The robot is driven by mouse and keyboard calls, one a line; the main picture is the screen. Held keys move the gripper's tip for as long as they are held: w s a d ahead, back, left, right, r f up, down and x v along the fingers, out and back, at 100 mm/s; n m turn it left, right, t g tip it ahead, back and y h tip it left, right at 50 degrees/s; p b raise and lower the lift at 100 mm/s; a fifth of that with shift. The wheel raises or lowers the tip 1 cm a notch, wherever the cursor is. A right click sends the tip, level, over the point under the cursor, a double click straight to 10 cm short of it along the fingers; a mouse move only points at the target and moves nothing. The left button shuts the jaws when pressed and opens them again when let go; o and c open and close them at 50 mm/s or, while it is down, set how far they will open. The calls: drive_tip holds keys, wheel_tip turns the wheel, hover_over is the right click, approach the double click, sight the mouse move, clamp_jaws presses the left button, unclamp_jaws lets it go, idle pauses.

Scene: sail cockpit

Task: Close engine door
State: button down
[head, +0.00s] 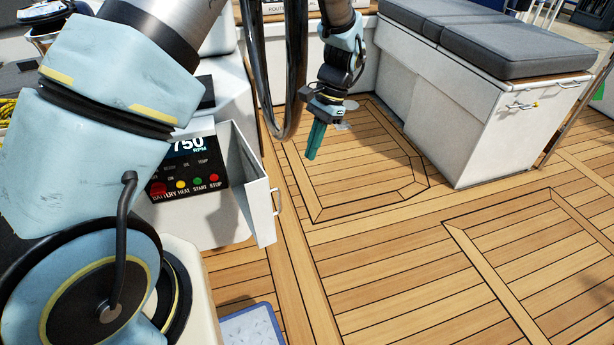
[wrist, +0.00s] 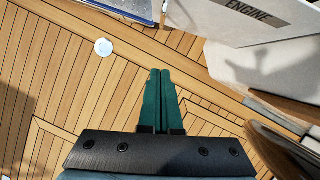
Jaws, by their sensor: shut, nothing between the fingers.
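The engine door (head: 247,186) is a white panel in the head view, standing open at the right side of the engine panel (head: 190,175). A small handle (head: 276,201) is on the door's outer edge. In the wrist view the engine door (wrist: 245,28) shows at the upper right, with the word ENGINE on it. My gripper (head: 313,156) has green fingers, shut and empty, pointing down over the deck to the right of the door and apart from it. In the wrist view my gripper (wrist: 161,75) has its two fingers together. My arm hides part of the engine panel's left side.
A white bench locker (head: 470,110) with grey cushions stands at the right. The wooden deck (head: 390,260) is clear in the middle. A blue and white mat or box (head: 250,328) lies at the bottom. A dark curved tube (head: 262,70) hangs left of my gripper.

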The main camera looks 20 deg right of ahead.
drive_tip(key=s+a+f, duration=0.2)
drive_tip(key=a+f, duration=0.5)
drive_tip(key=f, duration=0.2)
drive_tip(key=shift+a+p, duration=0.2)
drive_tip(key=shift+p, duration=0.25)
drive_tip(key=shift+a, duration=0.1)
